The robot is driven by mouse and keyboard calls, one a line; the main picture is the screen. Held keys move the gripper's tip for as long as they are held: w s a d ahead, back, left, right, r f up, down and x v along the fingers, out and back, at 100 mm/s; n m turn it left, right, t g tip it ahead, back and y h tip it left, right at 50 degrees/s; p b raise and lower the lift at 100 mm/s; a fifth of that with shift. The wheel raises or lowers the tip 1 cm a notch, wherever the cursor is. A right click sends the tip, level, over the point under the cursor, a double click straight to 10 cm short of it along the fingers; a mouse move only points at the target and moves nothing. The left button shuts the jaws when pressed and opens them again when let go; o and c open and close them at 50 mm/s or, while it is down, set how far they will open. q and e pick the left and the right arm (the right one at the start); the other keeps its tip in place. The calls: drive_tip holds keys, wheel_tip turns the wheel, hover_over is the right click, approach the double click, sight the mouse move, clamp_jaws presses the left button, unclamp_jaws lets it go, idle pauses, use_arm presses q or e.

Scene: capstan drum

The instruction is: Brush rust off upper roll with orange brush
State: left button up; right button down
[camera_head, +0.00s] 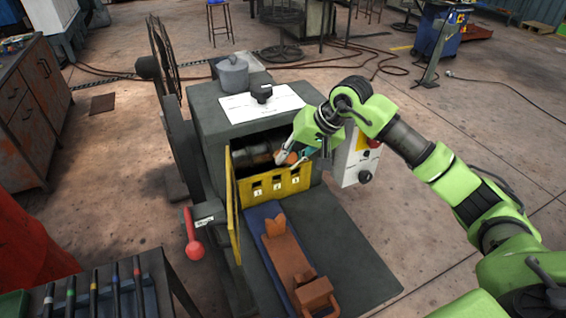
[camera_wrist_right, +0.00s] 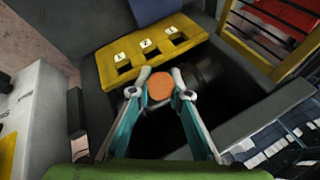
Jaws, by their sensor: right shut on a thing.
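My right gripper (camera_head: 290,157) reaches into the front opening of the grey machine (camera_head: 222,125). It is shut on the orange brush (camera_wrist_right: 160,86), whose round orange end shows between the fingertips (camera_wrist_right: 160,92) in the right wrist view. In the head view only a small orange patch of it shows. A brownish metal roll (camera_head: 252,157) lies in the opening, just left of the gripper. A dark rounded roll surface (camera_wrist_right: 208,84) shows beside the fingers in the wrist view. Whether the brush touches a roll is hidden. My left gripper is out of view.
A yellow panel (camera_head: 272,196) with numbered slots crosses below the opening. A yellow door (camera_head: 232,205) stands open at its left. A red-knobbed lever (camera_head: 193,235) sticks out at the left. A brown fixture (camera_head: 286,258) lies on a blue plate in front. A control box (camera_head: 357,160) stands right.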

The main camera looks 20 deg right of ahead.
drive_tip(key=shift+d+b, duration=1.15)
drive_tip(key=shift+d, duration=0.9)
drive_tip(key=shift+a, duration=2.05)
drive_tip(key=a+b, duration=0.1)
drive_tip(key=a, duration=0.7)
drive_tip(key=shift+s+b, duration=0.15)
drive_tip(key=shift+b, duration=0.25)
drive_tip(key=s+b, duration=0.2)
drive_tip(key=s, duration=0.4)
drive_tip(key=shift+d+b, duration=0.15)
drive_tip(key=shift+b, duration=0.2)
